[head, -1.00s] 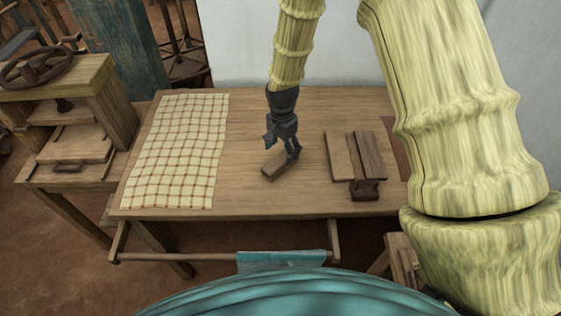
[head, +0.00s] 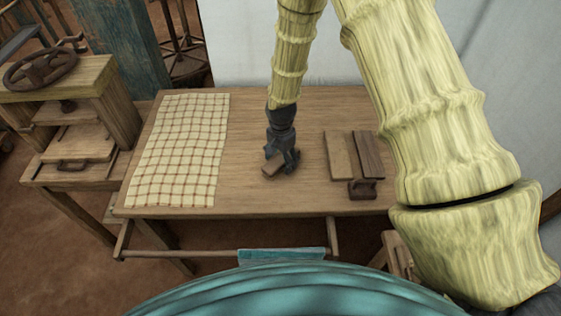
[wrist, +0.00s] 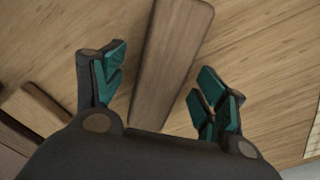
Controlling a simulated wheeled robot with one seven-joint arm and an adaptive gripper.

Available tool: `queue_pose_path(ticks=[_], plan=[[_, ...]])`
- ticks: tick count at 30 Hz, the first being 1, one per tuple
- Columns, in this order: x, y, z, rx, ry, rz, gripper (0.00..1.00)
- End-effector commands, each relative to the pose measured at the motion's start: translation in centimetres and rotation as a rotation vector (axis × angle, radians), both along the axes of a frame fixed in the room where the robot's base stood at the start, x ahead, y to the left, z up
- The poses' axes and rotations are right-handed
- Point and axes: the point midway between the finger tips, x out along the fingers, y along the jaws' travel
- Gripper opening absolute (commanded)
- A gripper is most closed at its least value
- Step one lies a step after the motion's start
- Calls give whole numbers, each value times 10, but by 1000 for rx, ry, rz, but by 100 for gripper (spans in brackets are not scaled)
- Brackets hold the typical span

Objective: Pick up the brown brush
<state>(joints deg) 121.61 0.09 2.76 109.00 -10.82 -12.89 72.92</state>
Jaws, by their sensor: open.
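The brown brush (head: 271,170), seen as a plain brown wooden block with no bristles showing, lies on the table (head: 240,120) right of the checked cloth. My gripper (head: 281,162) is low over it, with its fingers down around the block. In the wrist view the brush (wrist: 172,55) runs lengthwise between the two green-padded fingers of my gripper (wrist: 162,85). The fingers are open, with gaps on both sides. The brush's near end is hidden by the gripper body.
A checked cloth (head: 178,150) covers the table's left part. A light board (head: 339,155), a dark board (head: 369,153) and a small dark brown block with a handle (head: 362,188) lie to the right. A wooden press (head: 75,125) stands left of the table.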

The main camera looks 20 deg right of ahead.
Motion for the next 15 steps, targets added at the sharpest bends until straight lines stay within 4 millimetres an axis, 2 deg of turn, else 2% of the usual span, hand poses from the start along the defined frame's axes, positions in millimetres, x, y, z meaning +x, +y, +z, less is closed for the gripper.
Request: queue_pose_path(ticks=[1,9,10,11,15], plan=[[0,0,0,0,0,0,69],[0,0,0,0,0,0,21],[0,0,0,0,0,0,21],[0,0,0,0,0,0,17],[0,0,0,0,-1,0,17]])
